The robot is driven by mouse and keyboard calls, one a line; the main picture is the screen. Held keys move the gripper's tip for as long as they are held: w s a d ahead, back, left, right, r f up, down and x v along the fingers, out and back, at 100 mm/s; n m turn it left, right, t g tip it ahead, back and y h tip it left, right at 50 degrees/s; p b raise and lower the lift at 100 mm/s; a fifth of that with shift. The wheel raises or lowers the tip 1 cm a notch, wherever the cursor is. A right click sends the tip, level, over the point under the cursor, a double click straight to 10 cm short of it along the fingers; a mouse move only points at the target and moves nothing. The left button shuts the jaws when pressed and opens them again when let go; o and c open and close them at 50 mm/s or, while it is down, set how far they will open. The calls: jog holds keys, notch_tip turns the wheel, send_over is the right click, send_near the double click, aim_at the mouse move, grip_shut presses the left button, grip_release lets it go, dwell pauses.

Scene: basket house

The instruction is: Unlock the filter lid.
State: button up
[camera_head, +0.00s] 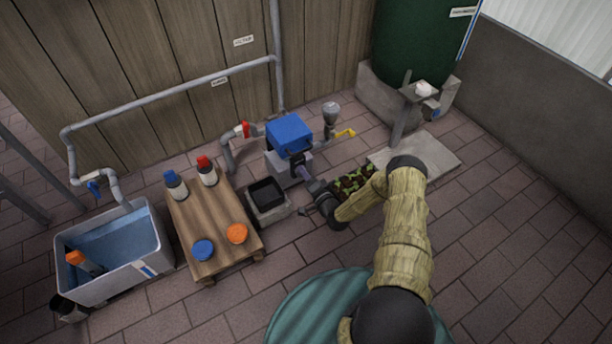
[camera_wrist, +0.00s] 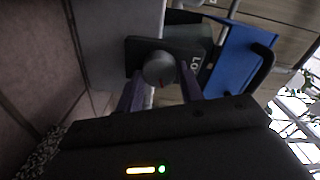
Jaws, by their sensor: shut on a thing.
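The filter housing (camera_head: 289,163) is a grey box with a blue lid (camera_head: 288,132); the lid also shows in the wrist view (camera_wrist: 236,56). On its front is a dark lock plate (camera_wrist: 200,48) with partly visible lettering starting "LO". A round grey knob (camera_wrist: 158,68) with a small red mark sits on this plate. My gripper (camera_head: 304,172) is at the front of the housing. In the wrist view my gripper (camera_wrist: 162,84) has its two purple fingers on either side of the knob, shut on it. The rest of the lettering is hidden.
A black tray on a block (camera_head: 267,194) stands just left of my gripper, and a planter (camera_head: 354,181) to its right. A wooden table (camera_head: 215,225) with bottles and caps is further left. Pipes with a red valve (camera_head: 243,130) and a yellow tap (camera_head: 345,133) flank the housing.

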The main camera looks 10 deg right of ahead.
jog(key=m+b, duration=0.1)
jog(key=m, duration=0.3)
jog(key=shift+d+f, duration=0.15)
dwell(0.4)
jog(key=o, duration=1)
